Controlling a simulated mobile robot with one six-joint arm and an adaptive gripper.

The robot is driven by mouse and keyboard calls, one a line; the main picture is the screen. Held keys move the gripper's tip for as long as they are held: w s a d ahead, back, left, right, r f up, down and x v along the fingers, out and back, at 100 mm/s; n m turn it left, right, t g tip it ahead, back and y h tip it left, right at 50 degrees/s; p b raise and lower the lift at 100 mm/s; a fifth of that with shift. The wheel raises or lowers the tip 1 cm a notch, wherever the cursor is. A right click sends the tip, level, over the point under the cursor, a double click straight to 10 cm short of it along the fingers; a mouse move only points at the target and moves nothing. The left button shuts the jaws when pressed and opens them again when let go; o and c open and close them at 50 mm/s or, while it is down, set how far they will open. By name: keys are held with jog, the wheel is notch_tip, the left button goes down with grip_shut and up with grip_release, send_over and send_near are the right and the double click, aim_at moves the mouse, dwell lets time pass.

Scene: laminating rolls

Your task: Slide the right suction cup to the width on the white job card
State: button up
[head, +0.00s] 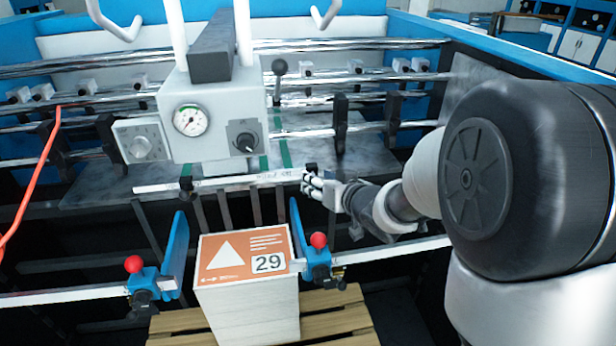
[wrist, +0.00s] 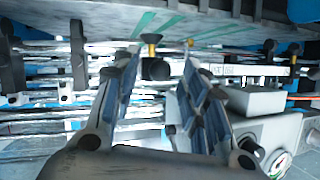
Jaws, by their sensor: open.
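The right suction cup's dark slider (head: 311,169) sits at the right part of the pale ruler bar (head: 240,181). The left slider (head: 186,185) sits further left on the bar. My gripper (head: 311,184) is at the right slider. In the wrist view my gripper (wrist: 160,67) is open, its fingers on either side of a dark block (wrist: 155,69) with a brass stem (wrist: 152,44); contact cannot be told. A white label (head: 268,263) reading 29 lies on the orange top (head: 225,255) of the paper stack; no separate white card shows clearly.
Below the bar, blue side guides (head: 318,262) with red knobs flank the stack on a wooden pallet (head: 340,310). Metal rollers (head: 360,43) run across behind.

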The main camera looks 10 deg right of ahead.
jog(key=shift+w+f, duration=0.1)
jog(key=shift+w, duration=0.1)
jog(key=shift+s, duration=0.1)
grip_shut()
dwell(0.5)
jog(key=shift+a, duration=0.1)
